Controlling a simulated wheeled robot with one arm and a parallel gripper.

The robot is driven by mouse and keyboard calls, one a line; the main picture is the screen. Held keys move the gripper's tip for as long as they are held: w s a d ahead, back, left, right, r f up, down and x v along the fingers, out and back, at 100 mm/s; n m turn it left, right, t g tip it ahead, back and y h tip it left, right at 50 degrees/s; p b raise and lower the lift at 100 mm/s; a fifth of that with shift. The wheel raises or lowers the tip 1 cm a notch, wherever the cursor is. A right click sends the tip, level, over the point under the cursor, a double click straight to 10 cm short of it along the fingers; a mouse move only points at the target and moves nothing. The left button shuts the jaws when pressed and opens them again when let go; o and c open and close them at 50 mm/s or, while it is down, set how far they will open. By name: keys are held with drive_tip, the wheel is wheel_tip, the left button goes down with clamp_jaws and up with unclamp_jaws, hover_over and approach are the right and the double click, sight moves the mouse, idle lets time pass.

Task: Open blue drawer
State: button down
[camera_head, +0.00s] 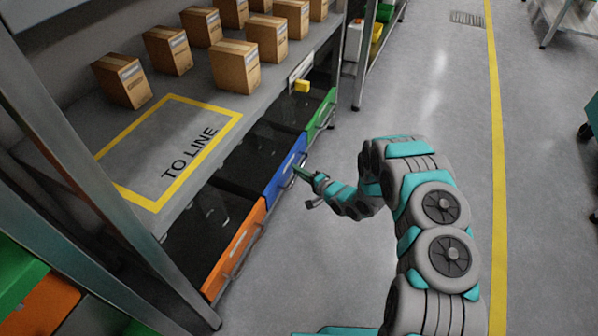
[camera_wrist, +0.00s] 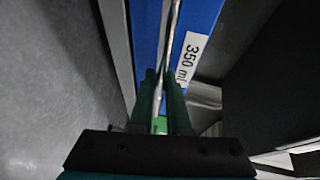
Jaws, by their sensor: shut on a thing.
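The blue drawer (camera_head: 285,170) is in the shelf's lower level, between an orange drawer and a green drawer. In the head view it stands pulled out, with its dark interior showing behind the blue front. In the wrist view its blue front (camera_wrist: 198,22) carries a white "350 ml" label (camera_wrist: 187,59). A thin metal bar handle (camera_wrist: 171,40) runs along that front. My gripper (camera_head: 300,172) is at the blue front, and in the wrist view its green fingers (camera_wrist: 162,105) are shut on the handle. The exact contact is partly hidden between the fingers.
The orange drawer (camera_head: 236,248) and green drawer (camera_head: 321,117) also stand out, dark inside. Above them is a grey shelf marked "TO LINE" (camera_head: 188,153) with several cardboard boxes (camera_head: 235,67). A metal post (camera_head: 100,160) stands at left. Grey floor (camera_head: 445,110) to the right is clear.

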drive_tip(key=shift+d, duration=0.1)
drive_tip(key=s+d+b, duration=0.1)
drive_tip(key=s+d, duration=0.2)
drive_tip(key=d, duration=0.7)
drive_tip(key=s+d+b, duration=0.1)
drive_tip(key=s+d, duration=0.3)
drive_tip(key=d, duration=0.5)
drive_tip(key=s+d+b, duration=0.1)
drive_tip(key=s+d, duration=0.2)
drive_tip(key=d, duration=0.7)
drive_tip(key=shift+s+d, duration=0.3)
drive_tip(key=c, duration=0.9)
unclamp_jaws()
drive_tip(key=shift+v, duration=3.9)
